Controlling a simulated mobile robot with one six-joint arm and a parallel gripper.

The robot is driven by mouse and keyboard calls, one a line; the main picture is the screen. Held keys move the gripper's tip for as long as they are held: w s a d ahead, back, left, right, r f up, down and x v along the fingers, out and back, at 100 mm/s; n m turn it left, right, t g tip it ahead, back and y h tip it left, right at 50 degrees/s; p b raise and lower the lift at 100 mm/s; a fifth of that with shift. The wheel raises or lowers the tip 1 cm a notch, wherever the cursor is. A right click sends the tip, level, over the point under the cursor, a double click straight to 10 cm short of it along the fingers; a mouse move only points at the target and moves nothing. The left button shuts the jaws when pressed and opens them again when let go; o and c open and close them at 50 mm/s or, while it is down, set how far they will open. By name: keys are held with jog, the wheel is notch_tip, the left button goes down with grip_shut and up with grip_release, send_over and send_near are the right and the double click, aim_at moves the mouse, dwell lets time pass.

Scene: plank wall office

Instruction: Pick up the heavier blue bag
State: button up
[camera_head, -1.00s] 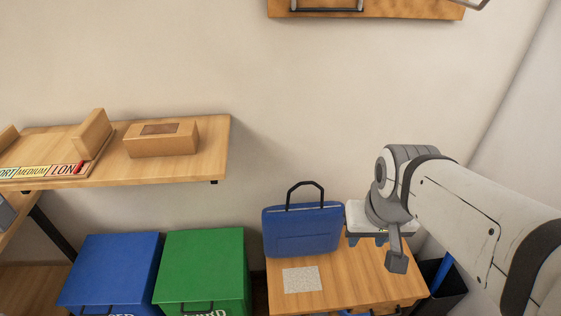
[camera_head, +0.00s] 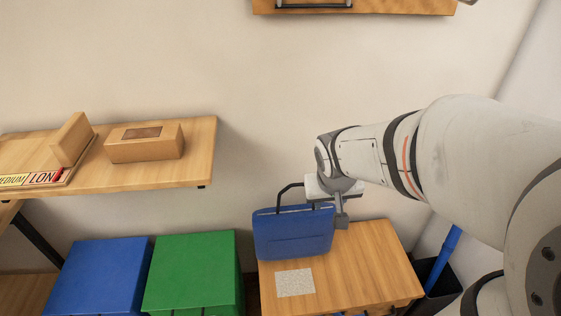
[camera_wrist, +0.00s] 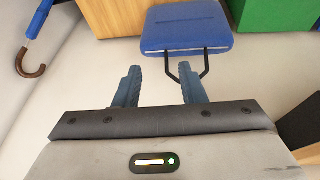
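One blue bag (camera_head: 292,233) with a dark handle stands upright on the small wooden table, near the wall. It also shows in the wrist view (camera_wrist: 187,27), with its handle (camera_wrist: 207,64) toward me. My gripper (camera_head: 338,208) is just right of the handle in the head view, its fingers partly hidden. In the wrist view my gripper (camera_wrist: 158,75) is open and empty. Its right fingertip overlaps the handle in that view; I cannot tell whether they touch. No second blue bag is clearly visible, and weight cannot be seen.
The small table (camera_head: 370,262) has a speckled grey square (camera_head: 295,283) in front of the bag. A green bin (camera_head: 190,270) and blue bin (camera_head: 98,275) stand left. A shelf (camera_head: 195,172) holds a cardboard box (camera_head: 145,145). A blue umbrella (camera_wrist: 37,22) stands near the table.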

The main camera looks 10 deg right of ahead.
jog(key=w+f+t+b, duration=0.1)
jog(key=w+f, duration=0.5)
jog(key=f, duration=0.1)
jog(key=w+d+f+t+y+b, duration=0.1)
jog(key=w+f+b, duration=0.1)
jog(key=w+f, duration=0.4)
jog(key=w+d+f+b, duration=0.1)
jog(key=w+f, duration=0.5)
jog(key=f, duration=0.3)
jog(key=shift+w+d+f+n+t, duration=0.1)
jog(key=shift+w+d+n+t, duration=0.2)
jog(key=shift+t, duration=0.1)
jog(key=shift+c, duration=0.5)
grip_shut()
jog(key=shift+s, duration=0.1)
jog(key=shift+w+r, duration=0.2)
jog(key=shift+r, duration=0.1)
